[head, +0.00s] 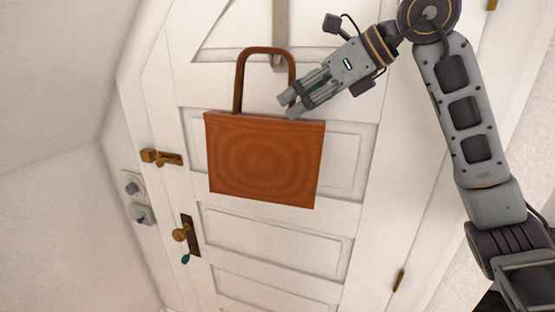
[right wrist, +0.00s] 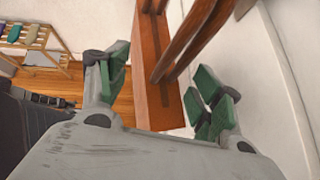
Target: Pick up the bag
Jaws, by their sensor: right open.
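The orange-brown bag (head: 262,160) hangs flat against a white panelled door, its arched handle (head: 240,75) around a grey hook strip (head: 279,40). My right gripper (head: 288,105) is open, with its fingertips at the bag's top edge near the right foot of the handle. In the right wrist view the bag (right wrist: 152,75) and its handle straps show between the spread, green-padded fingers (right wrist: 160,85). I cannot tell whether either finger touches it. My left gripper is out of view.
The white door (head: 270,235) has a brass latch (head: 160,157) and a brass knob with a key (head: 181,234) left of the bag. Switches (head: 138,200) sit on the left wall. A wooden rack (right wrist: 38,50) stands on the wooden floor in the right wrist view.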

